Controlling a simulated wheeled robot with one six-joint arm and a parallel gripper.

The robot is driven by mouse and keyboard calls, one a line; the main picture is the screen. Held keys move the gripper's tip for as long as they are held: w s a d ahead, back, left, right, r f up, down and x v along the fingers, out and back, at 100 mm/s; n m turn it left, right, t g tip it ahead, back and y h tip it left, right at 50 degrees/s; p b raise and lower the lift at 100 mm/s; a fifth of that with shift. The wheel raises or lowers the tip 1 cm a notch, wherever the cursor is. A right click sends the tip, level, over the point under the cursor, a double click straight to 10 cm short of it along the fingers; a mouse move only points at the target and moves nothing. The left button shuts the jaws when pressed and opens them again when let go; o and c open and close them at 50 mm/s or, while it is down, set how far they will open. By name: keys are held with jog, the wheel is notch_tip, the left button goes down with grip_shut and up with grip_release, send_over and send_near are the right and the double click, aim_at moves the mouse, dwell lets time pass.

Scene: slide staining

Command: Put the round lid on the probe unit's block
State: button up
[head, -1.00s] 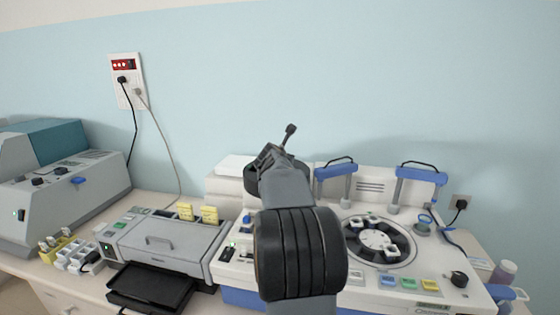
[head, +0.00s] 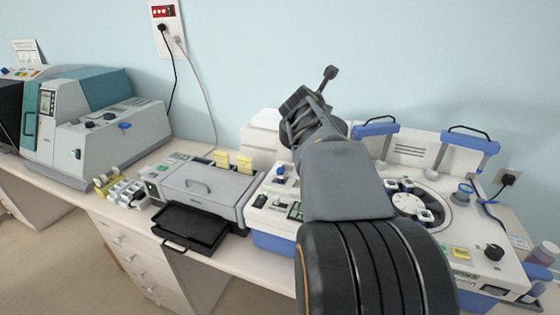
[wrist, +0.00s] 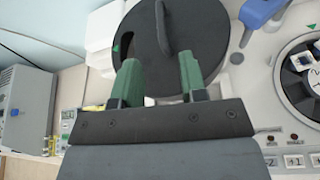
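The round lid (wrist: 212,42) is a dark disc with a raised bar handle (wrist: 163,28), lying over the white top of the machine in the wrist view. In the head view my arm mostly hides it. My gripper (wrist: 160,59) has two green fingers spread apart with nothing between them. The handle shows just beyond the fingertips, near the middle of the gap; I cannot tell its depth. The probe unit (head: 510,270) is white with a blue base. Its round block (head: 412,203), a dark ring with white slide holders around a pale hub, is right of the lid, uncovered.
Two blue-topped arms (head: 470,143) rise behind the block. A grey printer-like device (head: 205,188) with a black tray (head: 190,228) stands left of the probe unit. A teal and grey machine (head: 95,125) is at the far left. A bottle (head: 545,253) stands at the right edge.

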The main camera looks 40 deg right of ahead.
jog(key=s+a+f+m+g+y, duration=0.1)
jog(key=s+a+f+m+y, duration=0.2)
jog(key=a+f+m, duration=0.4)
jog(key=s+a+f+m+g+y, duration=0.1)
jog(key=s+a+f+m+y, duration=0.3)
jog(key=a+m, duration=0.4)
jog(key=s+a+f+m+g+y, duration=0.1)
jog(key=s+a+f+m+y, duration=0.3)
jog(key=a, duration=1.2)
notch_tip(320, 180, down, 6)
jog(key=s+m, duration=0.1)
jog(key=m, duration=0.2)
jog(key=shift+a+r+m+g, duration=0.15)
jog(key=shift+m+g, duration=0.15)
jog(key=shift+m, duration=0.1)
